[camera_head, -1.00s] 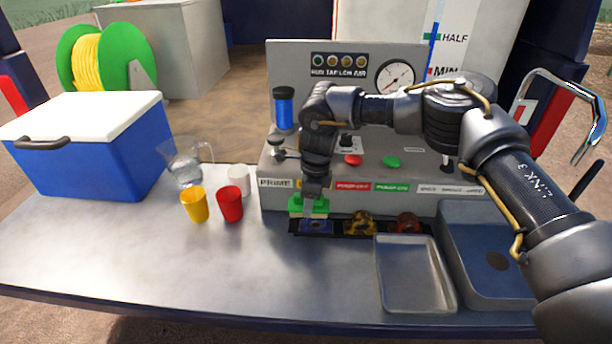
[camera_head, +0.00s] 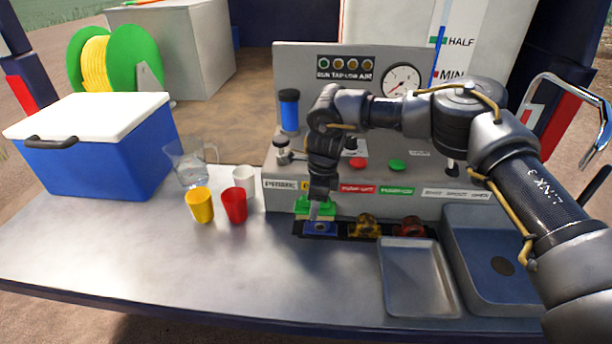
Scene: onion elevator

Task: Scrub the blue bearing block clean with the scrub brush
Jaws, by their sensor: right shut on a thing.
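The blue bearing block (camera_head: 320,229) sits at the left end of a dark strip at the foot of the control panel. The scrub brush (camera_head: 303,207), with a green body and a pale underside, is directly above and behind the block; I cannot tell whether it touches it. My right gripper (camera_head: 321,205) points down and is shut on the brush. The gripper and brush hide part of the block's top. A yellow bearing block (camera_head: 365,226) and a red one (camera_head: 408,228) sit to its right on the strip. My left gripper is out of view.
A grey tray (camera_head: 383,283) and a sink (camera_head: 468,290) lie to the right. Red (camera_head: 234,205), yellow (camera_head: 201,206) and white (camera_head: 243,181) cups and a clear pitcher (camera_head: 190,165) stand left. A blue cooler (camera_head: 98,160) is at far left. The front left counter is clear.

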